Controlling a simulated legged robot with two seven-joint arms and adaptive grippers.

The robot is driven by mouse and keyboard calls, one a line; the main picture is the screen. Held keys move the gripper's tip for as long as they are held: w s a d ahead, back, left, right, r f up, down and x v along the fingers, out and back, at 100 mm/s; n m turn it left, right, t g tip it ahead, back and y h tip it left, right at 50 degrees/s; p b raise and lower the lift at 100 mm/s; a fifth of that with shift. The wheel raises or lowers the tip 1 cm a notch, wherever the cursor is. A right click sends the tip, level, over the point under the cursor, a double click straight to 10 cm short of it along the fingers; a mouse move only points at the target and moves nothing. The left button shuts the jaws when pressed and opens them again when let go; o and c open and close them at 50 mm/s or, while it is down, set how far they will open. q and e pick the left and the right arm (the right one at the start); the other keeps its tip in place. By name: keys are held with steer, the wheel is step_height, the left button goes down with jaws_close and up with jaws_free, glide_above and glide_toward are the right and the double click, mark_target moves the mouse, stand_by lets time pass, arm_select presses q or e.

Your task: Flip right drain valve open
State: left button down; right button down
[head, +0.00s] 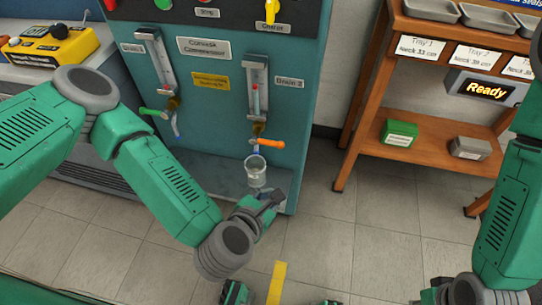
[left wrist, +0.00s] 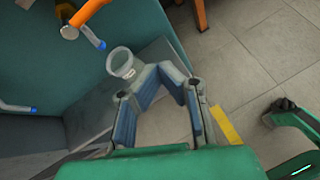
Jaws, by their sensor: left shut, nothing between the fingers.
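The right drain valve has an orange handle (head: 268,143) that points right, nearly level, below the gauge marked Drain 2 (head: 257,88). Its blue-tipped spout hangs beside it, above a clear beaker (head: 256,172). In the left wrist view the orange handle (left wrist: 88,11) is at the top left, with the beaker (left wrist: 122,64) below it. My left gripper (head: 270,198) is shut and empty, low in front of the bench near the beaker and apart from the handle. Its fingertips (left wrist: 166,70) meet in the wrist view. My right gripper (head: 435,293) is only partly visible at the bottom right.
The left drain's green handle (head: 153,111) is on the same teal panel. A yellow device (head: 55,45) sits on the left counter. A wooden shelf (head: 425,105) with trays, boxes and a Ready display stands at right. The floor between is clear.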

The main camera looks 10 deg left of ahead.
mark_target(268, 143)
arm_select(q)
steer(key=w+a+n+y, duration=0.1)
steer(key=n, duration=0.1)
steer(key=w+a+r+n+t+y, duration=0.1)
steer(key=w+n, duration=0.1)
steer(key=n, duration=0.1)
steer(key=shift+a, duration=0.3)
steer(key=b+x, duration=0.4)
steer(key=x, duration=0.6)
steer(key=r, duration=0.3)
steer(key=shift+w+r, duration=0.3)
steer(key=shift+r, duration=0.1)
